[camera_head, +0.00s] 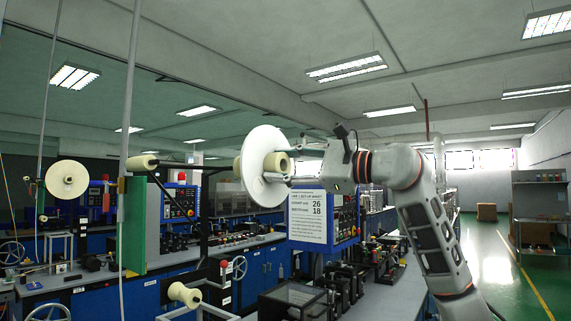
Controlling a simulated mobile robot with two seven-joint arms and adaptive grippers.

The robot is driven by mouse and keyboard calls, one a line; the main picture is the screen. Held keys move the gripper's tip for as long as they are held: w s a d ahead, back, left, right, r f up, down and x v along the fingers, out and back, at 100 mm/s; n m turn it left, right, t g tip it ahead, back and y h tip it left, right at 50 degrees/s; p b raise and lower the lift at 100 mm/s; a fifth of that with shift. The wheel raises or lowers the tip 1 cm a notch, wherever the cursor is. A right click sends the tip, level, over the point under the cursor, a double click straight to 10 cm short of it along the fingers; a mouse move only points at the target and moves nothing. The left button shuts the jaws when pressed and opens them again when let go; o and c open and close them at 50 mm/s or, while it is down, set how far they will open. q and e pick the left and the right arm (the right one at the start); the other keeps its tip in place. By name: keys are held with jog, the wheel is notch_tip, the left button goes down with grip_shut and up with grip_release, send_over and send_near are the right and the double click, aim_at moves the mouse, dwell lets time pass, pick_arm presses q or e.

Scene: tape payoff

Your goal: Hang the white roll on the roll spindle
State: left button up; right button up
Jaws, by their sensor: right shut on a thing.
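The white roll (258,150) is a large white disc with a cream core, standing on edge in the middle of the view. My right gripper (290,163) comes in from the right and is shut on the roll at its core side. A dark bar (205,166) reaches the far side of the disc from the left and looks like the roll spindle. A cream piece shows at the disc's left edge. I cannot tell whether the roll is around the bar or only in front of it. My left gripper is not in view.
A printed sign (307,216) and a blue control box (345,222) stand just below the roll. A cream spool (184,294) is low in front. Another white reel (66,180) hangs at the left. A green post (134,225) stands left of the bar. The right-hand floor is open.

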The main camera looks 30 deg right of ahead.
aim_at(264, 166)
jog(key=shift+w+a+p, duration=0.2)
jog(key=shift+w+p, duration=0.1)
jog(key=shift+w, duration=0.25)
jog(key=shift+w+a, duration=0.15)
jog(key=shift+w, duration=0.15)
jog(key=shift+p+x, duration=0.65)
jog(key=shift+x, duration=0.1)
jog(key=shift+w, duration=0.4)
jog(key=shift+w+a+p, duration=0.2)
jog(key=shift+w+p, duration=0.1)
jog(key=shift+p, duration=0.15)
jog(key=shift+w+a, duration=0.1)
jog(key=shift+w, duration=0.25)
jog(key=shift+w+a+p, duration=0.3)
jog(key=shift+w, duration=0.3)
jog(key=shift+w+a, duration=0.1)
jog(key=shift+w, duration=0.2)
